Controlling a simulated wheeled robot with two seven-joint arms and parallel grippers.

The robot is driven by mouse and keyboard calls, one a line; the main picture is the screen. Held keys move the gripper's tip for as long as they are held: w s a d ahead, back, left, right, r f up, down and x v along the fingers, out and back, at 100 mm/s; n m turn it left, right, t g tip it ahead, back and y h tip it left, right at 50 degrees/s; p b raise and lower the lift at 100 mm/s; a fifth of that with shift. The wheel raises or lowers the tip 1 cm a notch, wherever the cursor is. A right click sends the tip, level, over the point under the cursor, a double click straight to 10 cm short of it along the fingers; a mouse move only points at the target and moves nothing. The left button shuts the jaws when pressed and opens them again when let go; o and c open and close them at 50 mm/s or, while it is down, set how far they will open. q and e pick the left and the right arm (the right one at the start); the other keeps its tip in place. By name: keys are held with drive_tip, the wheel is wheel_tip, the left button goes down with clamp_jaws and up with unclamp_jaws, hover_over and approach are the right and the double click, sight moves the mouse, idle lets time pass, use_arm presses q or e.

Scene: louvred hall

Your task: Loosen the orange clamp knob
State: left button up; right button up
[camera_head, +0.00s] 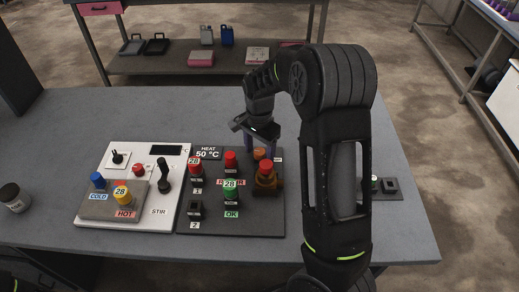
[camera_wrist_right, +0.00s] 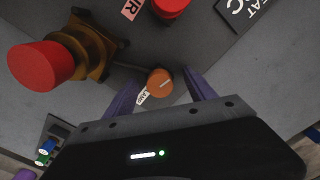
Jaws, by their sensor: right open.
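The orange clamp knob (camera_wrist_right: 160,82) is on the dark panel, a round cap with a pale line across it. A small label, partly covered, sits beside it. In the head view the knob (camera_head: 259,154) shows next to my right gripper (camera_head: 257,145), which reaches down over the panel's back right. In the wrist view my right gripper's purple fingers (camera_wrist_right: 164,95) are apart, one on each side of the knob. I cannot tell whether they touch it. My left gripper does not show.
A large red mushroom button (camera_wrist_right: 40,66) on a yellow-brown base stands close to the knob. Another red button (camera_head: 231,160) and a green button (camera_head: 231,188) share the dark panel (camera_head: 258,222). A white panel (camera_head: 130,157) is at left. The table's left back is clear.

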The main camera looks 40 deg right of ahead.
drive_tip(key=m, duration=0.1)
drive_tip(key=m+p, duration=0.1)
drive_tip(key=shift+r+m, duration=0.4)
drive_tip(key=m, duration=0.2)
drive_tip(key=shift+f+m, duration=0.25)
drive_tip(key=shift+m, duration=0.05)
drive_tip(key=shift+f+m, duration=0.1)
drive_tip(key=shift+m, duration=1)
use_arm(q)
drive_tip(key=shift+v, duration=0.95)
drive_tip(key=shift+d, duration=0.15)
use_arm(e)
drive_tip(key=shift+f, duration=0.35)
drive_tip(key=shift+c, duration=0.2)
clamp_jaws()
